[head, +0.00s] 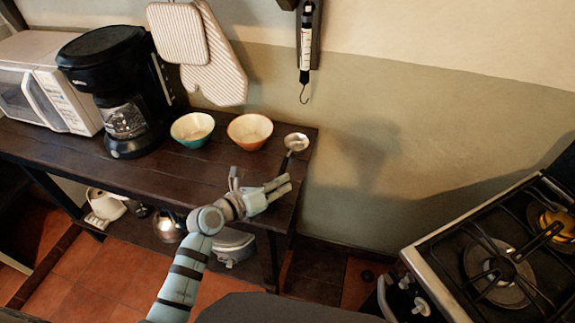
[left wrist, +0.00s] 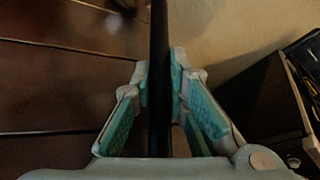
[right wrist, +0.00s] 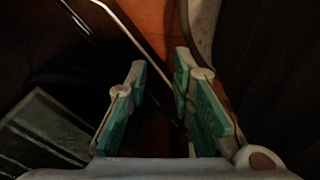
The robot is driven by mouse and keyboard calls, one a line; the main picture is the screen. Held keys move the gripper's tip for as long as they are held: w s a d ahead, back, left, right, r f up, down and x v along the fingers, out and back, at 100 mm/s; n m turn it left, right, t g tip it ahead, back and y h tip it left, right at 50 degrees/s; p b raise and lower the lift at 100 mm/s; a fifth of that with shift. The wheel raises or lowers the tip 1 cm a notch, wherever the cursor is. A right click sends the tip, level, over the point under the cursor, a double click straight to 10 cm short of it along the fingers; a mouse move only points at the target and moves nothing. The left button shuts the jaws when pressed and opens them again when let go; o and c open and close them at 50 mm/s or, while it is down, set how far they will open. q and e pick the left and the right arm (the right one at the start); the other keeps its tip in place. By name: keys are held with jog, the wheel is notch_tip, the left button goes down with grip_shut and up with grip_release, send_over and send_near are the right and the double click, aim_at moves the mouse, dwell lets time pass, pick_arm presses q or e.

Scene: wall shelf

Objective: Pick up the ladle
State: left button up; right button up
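The ladle has a shiny metal bowl (head: 296,142) and a thin black handle. In the head view the bowl is at the right end of the dark wooden table, and the handle runs down towards my left gripper (head: 262,182), which hides its lower part. In the left wrist view the black handle (left wrist: 159,60) runs straight between the fingers of the left gripper (left wrist: 160,75). The fingers stand apart on either side of it, the right one very near or touching. My right gripper (right wrist: 160,68) is open and empty in the right wrist view.
The dark table (head: 165,172) also holds an orange bowl (head: 250,131), a teal bowl (head: 192,130), a black coffee maker (head: 118,90) and a microwave (head: 45,82). A hook scale (head: 305,45) hangs on the wall. A stove (head: 500,260) stands at right.

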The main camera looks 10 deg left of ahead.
pick_arm(q)
grip_shut()
notch_tip(320, 180, up, 9)
jog(key=p, duration=0.3)
jog(key=shift+r+p, duration=0.15)
jog(key=shift+p, duration=0.2)
jog(key=shift+r, duration=0.45)
jog(key=shift+o, duration=0.9)
grip_release()
jog(key=shift+f, duration=0.1)
grip_shut()
